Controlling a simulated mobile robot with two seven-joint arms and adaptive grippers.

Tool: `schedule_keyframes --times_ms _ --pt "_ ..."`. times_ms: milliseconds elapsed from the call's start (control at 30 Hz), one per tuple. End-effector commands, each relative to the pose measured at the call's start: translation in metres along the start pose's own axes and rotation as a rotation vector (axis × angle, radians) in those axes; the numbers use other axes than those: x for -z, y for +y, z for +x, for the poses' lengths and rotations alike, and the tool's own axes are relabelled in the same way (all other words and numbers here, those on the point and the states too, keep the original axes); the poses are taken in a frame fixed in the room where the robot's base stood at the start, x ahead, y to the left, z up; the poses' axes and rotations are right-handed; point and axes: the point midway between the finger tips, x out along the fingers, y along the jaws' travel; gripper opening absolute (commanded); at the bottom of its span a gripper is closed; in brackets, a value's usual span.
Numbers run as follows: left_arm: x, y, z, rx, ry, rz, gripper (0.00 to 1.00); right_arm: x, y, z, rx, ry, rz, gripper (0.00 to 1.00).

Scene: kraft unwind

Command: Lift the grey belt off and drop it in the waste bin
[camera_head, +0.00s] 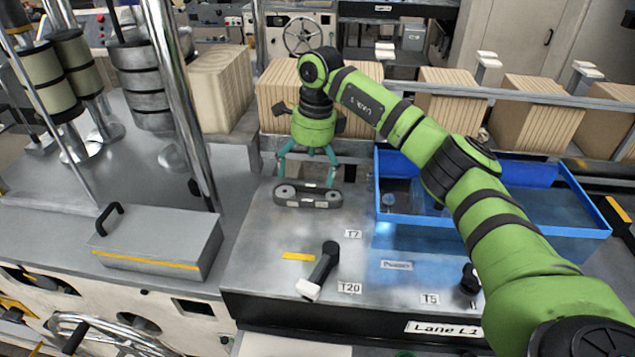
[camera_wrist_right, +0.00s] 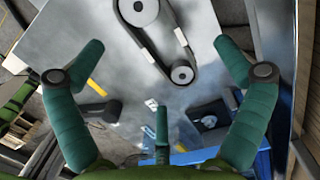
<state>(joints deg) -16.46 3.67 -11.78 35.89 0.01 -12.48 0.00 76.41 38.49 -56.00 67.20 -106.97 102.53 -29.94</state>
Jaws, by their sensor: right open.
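The grey belt (camera_head: 308,204) runs as a closed loop around two pulleys on the metal table. In the right wrist view the belt (camera_wrist_right: 193,58) and both round pulleys show at the top. My right gripper (camera_head: 308,178) is just above and behind the belt in the head view, fingers spread and pointing down. In the right wrist view the gripper (camera_wrist_right: 160,58) is open, its green fingers apart and nothing between them. A blue open bin (camera_head: 590,225) stands right of the belt, partly hidden by my right arm. My left gripper is not in view.
A black-handled tool (camera_head: 319,270) lies in front of the belt near label T20. A grey box with a handle (camera_head: 160,240) stands at left. Chrome posts and rollers rise behind it. Brown stacks (camera_head: 450,97) line the back. The table between belt and tool is clear.

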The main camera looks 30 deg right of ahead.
Motion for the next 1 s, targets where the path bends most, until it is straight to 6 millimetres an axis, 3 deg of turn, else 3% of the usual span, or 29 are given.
schedule_keyframes --times_ms 267,500,767,800,933,1000 --pt "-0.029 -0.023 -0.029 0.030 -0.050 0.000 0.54 0.006 0.005 0.026 -0.005 0.005 0.001 1.00" --pt "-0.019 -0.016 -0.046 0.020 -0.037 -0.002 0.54 0.009 0.008 0.058 -0.003 0.003 0.002 1.00" --pt "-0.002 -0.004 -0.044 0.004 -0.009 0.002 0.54 0.009 0.007 0.065 0.000 0.000 0.000 1.00" --pt "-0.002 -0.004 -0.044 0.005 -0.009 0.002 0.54 0.009 0.007 0.065 0.000 0.000 0.001 0.96" --pt "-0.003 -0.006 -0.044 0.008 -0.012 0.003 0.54 0.009 0.007 0.065 0.000 0.001 0.001 0.44" --pt "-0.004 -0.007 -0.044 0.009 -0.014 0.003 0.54 0.009 0.007 0.065 0.000 0.001 0.002 0.43"
